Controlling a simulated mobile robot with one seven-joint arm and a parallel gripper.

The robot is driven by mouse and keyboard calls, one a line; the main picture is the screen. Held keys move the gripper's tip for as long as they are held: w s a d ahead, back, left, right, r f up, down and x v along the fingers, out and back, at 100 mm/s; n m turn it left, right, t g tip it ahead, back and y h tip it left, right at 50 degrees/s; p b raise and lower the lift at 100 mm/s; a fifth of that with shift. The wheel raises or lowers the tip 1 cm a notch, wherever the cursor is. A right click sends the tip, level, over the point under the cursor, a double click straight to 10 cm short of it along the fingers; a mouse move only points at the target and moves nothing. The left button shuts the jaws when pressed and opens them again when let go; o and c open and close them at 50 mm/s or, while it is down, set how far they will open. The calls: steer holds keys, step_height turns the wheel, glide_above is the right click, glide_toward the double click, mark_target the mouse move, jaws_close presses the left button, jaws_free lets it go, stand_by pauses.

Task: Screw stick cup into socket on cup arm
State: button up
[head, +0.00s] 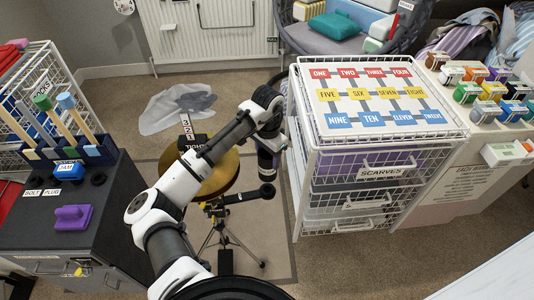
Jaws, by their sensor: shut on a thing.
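My arm reaches up from the bottom middle and bends down at the wrist. My gripper (271,144) points down and is shut on the stick cup, a dark cylinder (267,165); the fingers are small and partly hidden. Below the cup is the dark round socket (267,191) at the right end of the cup arm (243,197). The cup arm sticks out sideways from a tripod stand (222,235) with a round brass-coloured top (222,178), partly behind my arm. The cup looks in line above the socket; I cannot tell whether they touch.
A wire drawer unit (345,190) with a number board on top stands close right of the socket. A dark cabinet (115,215) with sticks and a purple block (73,217) is at left. A grey cloth (180,108) lies on the floor behind the stand.

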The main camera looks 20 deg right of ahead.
mark_target(267, 170)
steer(key=shift+r+p, duration=0.1)
steer(key=shift+p, duration=0.25)
steer(key=shift+f+b, duration=1.35)
steer(key=shift+f, duration=1.65)
steer(key=shift+p, duration=1.1)
steer(key=shift+f+b, duration=0.45)
steer(key=shift+f, duration=0.5)
steer(key=shift+r, duration=0.2)
steer(key=shift+r+p, duration=0.45)
steer(key=shift+p, duration=0.35)
steer(key=shift+p, duration=0.95)
stand_by(0.6)
